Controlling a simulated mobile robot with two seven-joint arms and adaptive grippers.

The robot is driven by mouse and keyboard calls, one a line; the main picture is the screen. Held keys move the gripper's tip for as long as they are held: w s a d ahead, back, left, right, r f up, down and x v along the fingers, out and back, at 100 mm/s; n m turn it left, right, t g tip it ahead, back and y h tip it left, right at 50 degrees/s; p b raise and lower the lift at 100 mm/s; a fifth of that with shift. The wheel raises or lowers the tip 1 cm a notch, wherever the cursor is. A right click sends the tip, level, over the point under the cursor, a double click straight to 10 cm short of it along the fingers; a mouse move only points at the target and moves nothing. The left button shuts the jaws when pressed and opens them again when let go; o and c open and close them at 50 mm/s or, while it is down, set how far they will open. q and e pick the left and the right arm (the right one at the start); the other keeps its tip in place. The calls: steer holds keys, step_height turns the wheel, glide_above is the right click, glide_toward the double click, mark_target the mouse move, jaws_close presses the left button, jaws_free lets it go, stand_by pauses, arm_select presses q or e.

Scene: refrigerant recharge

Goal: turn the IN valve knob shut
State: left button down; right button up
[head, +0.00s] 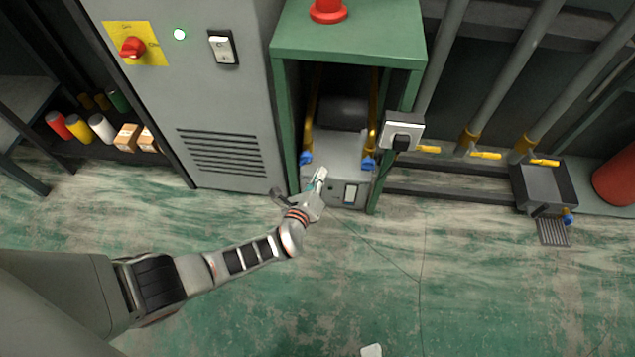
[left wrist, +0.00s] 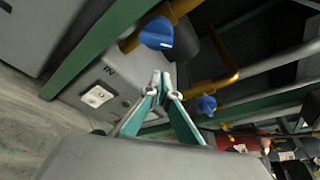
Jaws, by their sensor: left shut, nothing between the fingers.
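The grey recovery machine (head: 338,150) stands under a green bench and has two blue knobs on yellow pipe ends. The left knob (head: 305,158) shows in the left wrist view (left wrist: 157,33) nearest the "IN" label (left wrist: 108,70). The other blue knob (head: 369,163) also shows in the left wrist view (left wrist: 207,104). My left gripper (head: 321,174) is shut and empty in front of the machine, right of and a little below the IN knob in the head view. Its fingertips (left wrist: 161,78) appear apart from both knobs.
The green bench (head: 350,45) has legs on both sides of the machine. A grey cabinet (head: 205,105) stands close on the left. A wall box (head: 403,130) is near the right leg. Pipes with yellow handles (head: 485,155) are farther right. The floor in front is mostly clear.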

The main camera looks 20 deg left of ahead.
mark_target(305, 160)
arm_select(q)
steer(key=a+r, duration=0.1)
steer(key=s+a+r, duration=0.1)
steer(key=r, duration=0.1)
steer(key=shift+a, duration=0.3)
